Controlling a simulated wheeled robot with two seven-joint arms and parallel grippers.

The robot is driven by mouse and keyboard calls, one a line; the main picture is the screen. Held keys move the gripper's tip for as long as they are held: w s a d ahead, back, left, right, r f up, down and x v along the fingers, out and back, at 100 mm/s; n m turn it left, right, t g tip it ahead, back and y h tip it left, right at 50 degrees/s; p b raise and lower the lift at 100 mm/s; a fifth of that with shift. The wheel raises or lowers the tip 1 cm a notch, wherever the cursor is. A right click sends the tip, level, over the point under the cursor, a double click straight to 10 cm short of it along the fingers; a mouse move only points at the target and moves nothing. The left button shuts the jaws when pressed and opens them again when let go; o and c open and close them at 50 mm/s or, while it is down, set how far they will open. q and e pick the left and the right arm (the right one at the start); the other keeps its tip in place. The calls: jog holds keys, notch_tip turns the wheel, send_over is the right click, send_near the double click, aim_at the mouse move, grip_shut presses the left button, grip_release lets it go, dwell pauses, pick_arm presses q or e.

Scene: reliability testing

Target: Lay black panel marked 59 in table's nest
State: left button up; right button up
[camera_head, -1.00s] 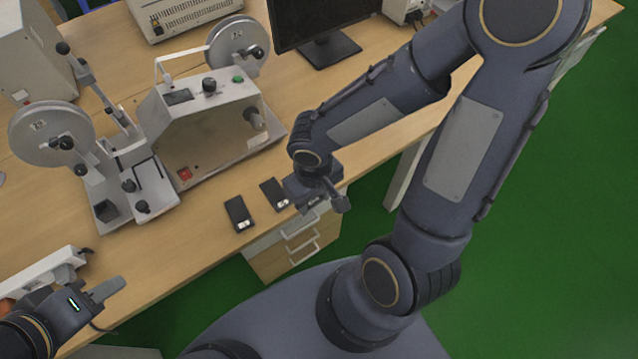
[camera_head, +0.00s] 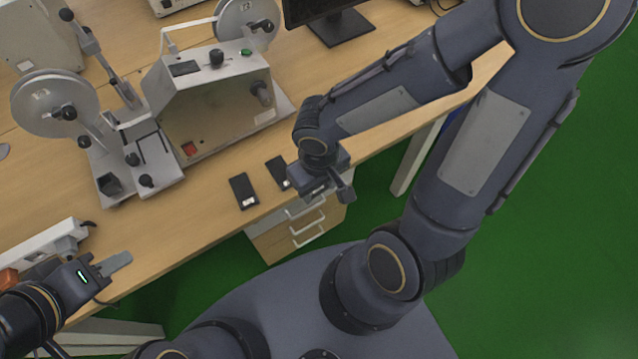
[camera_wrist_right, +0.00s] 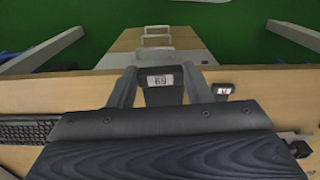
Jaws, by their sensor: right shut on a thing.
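Two small black panels lie side by side near the front edge of the wooden table in the head view: one on the left (camera_head: 243,191), one on the right (camera_head: 277,171). In the right wrist view the panel marked 59 (camera_wrist_right: 163,95) sits between the two fingers of my right gripper (camera_wrist_right: 160,88), which is shut on it; its label faces the camera. The other panel (camera_wrist_right: 223,91) is just beside the fingers. In the head view my right gripper (camera_head: 320,186) is beside the right panel. My left gripper (camera_head: 116,263) is at the lower left, its finger gap unclear. I cannot make out the nest.
A grey reel machine (camera_head: 215,105) stands behind the panels on the table. A monitor (camera_head: 325,15) is at the back. A white device (camera_head: 40,252) lies near my left gripper. Drawers (camera_head: 300,228) are under the front edge. Bare tabletop lies left of the panels.

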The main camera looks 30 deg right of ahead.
notch_tip(320, 180, down, 8)
jog(key=b, duration=0.8)
jog(key=shift+f, duration=0.15)
dwell(0.5)
